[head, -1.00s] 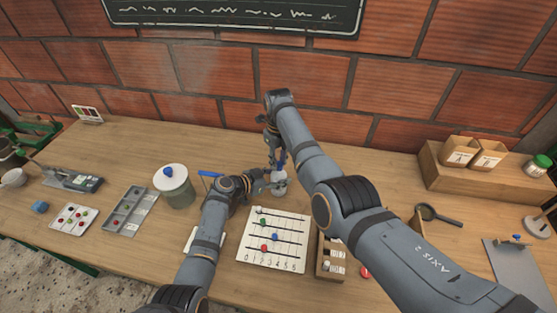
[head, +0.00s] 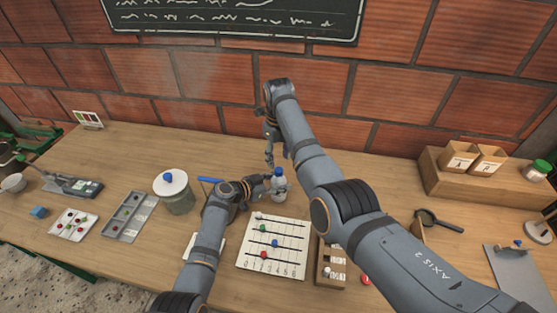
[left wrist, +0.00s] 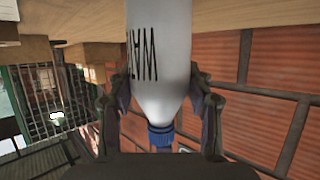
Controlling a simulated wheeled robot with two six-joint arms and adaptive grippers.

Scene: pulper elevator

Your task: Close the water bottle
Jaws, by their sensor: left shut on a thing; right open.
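The water bottle (head: 279,186) stands upright on the table in the head view, with a blue cap on its top. In the left wrist view the white bottle (left wrist: 160,60) appears upside down, and its blue cap (left wrist: 161,136) is on the neck. My left gripper (head: 270,186) is shut on the bottle's body, one finger on each side. My right gripper (head: 269,158) is open above and slightly left of the bottle, apart from the cap. I cannot tell how tightly the cap sits.
A white board with coloured pegs (head: 274,252) lies in front of the bottle. A lidded jar (head: 176,196) and a grey tray (head: 130,217) are to the left. A wooden rack (head: 331,268) is at the front right. A wooden box (head: 440,180) stands at the far right.

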